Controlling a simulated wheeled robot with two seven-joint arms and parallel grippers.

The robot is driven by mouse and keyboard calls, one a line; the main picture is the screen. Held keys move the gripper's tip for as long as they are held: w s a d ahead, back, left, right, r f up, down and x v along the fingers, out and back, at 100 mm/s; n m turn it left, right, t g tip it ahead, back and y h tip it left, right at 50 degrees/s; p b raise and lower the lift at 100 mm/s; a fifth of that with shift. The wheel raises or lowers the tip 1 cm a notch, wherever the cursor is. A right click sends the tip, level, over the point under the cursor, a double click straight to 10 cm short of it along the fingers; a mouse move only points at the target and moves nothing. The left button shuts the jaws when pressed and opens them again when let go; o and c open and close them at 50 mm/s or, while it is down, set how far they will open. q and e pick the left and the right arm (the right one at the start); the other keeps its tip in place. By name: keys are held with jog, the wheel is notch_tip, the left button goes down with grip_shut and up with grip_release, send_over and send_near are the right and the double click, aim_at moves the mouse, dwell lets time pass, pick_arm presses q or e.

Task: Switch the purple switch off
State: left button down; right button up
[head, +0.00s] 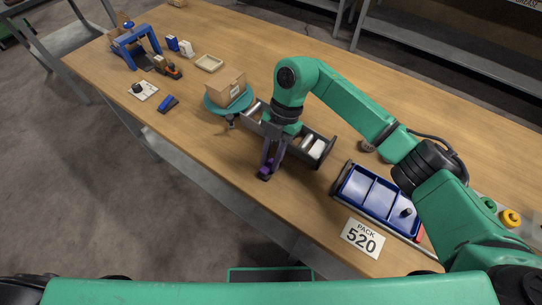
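The switch's on or off position is too small to make out. My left gripper is not in view.
A blue compartment tray (368,190) and a PACK 520 card (362,239) lie to the right. A cardboard box (227,87) sits on a teal round stand (213,106). A blue switch-like piece (168,103) lies left.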

grip_shut()
jog(key=shift+r+t, duration=0.1)
jog(key=shift+t, duration=0.2)
jog(key=shift+h+p, duration=0.3)
jog(key=shift+s+a+t+h, duration=0.2)
jog(key=shift+t+h, duration=0.4)
jog(key=shift+t, duration=0.3)
jog(key=shift+s+a+t+h+b, duration=0.2)
jog(key=shift+t+h+b, duration=0.3)
jog(key=shift+t+h, duration=0.45)
jog(key=shift+t, duration=0.25)
